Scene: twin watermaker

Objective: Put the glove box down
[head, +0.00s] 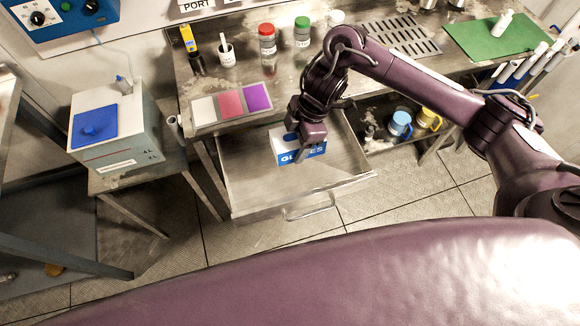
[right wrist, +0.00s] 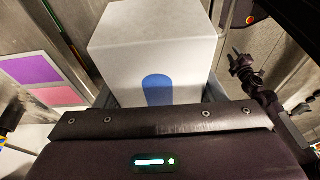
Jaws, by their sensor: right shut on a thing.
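The glove box (head: 288,155) is a small white and blue box with "GLOVES" lettering on its front. In the head view it is inside or just over the open drawer (head: 240,190); I cannot tell whether it touches the drawer floor. My right gripper (head: 305,150) comes down over the box and is shut on it. My left gripper is not in view.
The drawer is pulled out below a steel counter with colour cards (head: 230,104), a red-capped jar (head: 267,42) and a green-capped jar (head: 302,32). Blue (head: 400,123) and yellow mugs (head: 428,119) stand on a lower shelf to the right. A blue-lidded box (head: 95,125) stands left. The drawer's left part is bare.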

